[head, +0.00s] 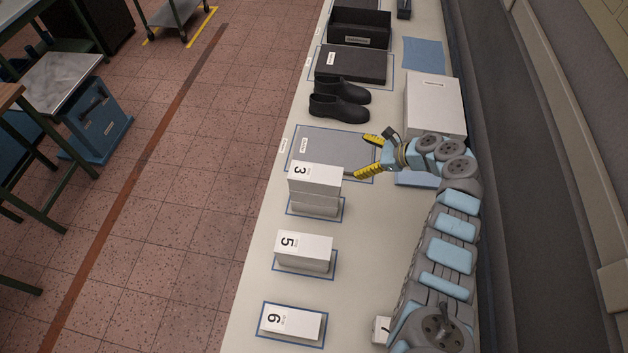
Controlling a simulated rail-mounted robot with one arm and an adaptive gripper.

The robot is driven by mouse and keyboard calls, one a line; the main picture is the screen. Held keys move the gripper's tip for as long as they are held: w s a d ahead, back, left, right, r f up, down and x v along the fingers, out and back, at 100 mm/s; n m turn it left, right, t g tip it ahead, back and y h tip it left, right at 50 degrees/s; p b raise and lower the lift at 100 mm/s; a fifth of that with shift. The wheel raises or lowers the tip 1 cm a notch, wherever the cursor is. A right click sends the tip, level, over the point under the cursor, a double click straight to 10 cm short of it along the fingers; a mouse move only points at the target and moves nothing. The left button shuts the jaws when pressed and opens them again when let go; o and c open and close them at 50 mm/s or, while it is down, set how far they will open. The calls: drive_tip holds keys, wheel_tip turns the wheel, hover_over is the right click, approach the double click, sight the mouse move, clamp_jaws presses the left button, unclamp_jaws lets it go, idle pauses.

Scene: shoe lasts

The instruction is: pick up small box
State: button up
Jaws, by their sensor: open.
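My gripper (361,157) has yellow fingers spread apart, with nothing between them. It hangs over a flat grey pad at the right of the upper part of the white box row. The white box marked 3 (316,174) is just below and left of the lower finger; I cannot tell whether they touch. It sits on another white box (318,205). A white box marked 5 (303,247) and a flatter one marked 6 (291,321) stand nearer. Which of these the task calls the small box is not clear.
The flat grey pad (312,148) lies on the long pale table (370,250). Black shoes (340,102), a dark flat case (351,65), an open black bin (360,28) and a large white box (437,104) stand farther up. A small white item (380,331) is beside my arm.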

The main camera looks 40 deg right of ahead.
drive_tip(key=s+a+r+y, duration=0.3)
drive_tip(key=s+r, duration=0.1)
drive_tip(key=s, duration=0.1)
approach(317, 173)
drive_tip(key=shift+g+y, duration=0.3)
drive_tip(key=shift+g, duration=0.1)
drive_tip(key=x, duration=0.5)
drive_tip(key=shift+w, duration=0.3)
drive_tip(key=shift+b+x, duration=0.55)
drive_tip(key=shift+x, duration=2.05)
drive_tip(key=shift+d, duration=0.15)
drive_tip(key=c, duration=1.2)
